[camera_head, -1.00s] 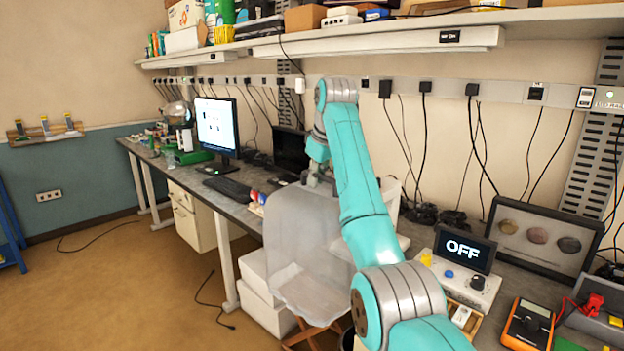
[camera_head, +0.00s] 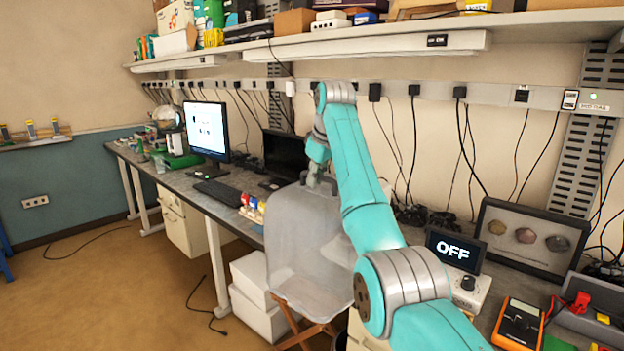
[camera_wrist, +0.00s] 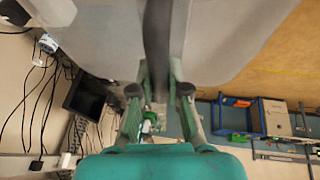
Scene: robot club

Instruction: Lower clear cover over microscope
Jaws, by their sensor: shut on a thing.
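The clear cover (camera_head: 298,232) is a large, cloudy, see-through hood with rounded top corners. It hangs from my gripper (camera_head: 318,182) in front of the bench's front edge. In the wrist view my gripper (camera_wrist: 160,88) is shut on a dark strip at the cover's top, likely its handle. The cover's pale surface (camera_wrist: 235,35) fills the upper part of that view.
The long grey bench (camera_head: 185,182) runs along the wall. A lit monitor (camera_head: 207,130) and keyboard (camera_head: 222,191) stand left of the cover. White boxes (camera_head: 262,318) and a wooden stool (camera_head: 303,334) are below.

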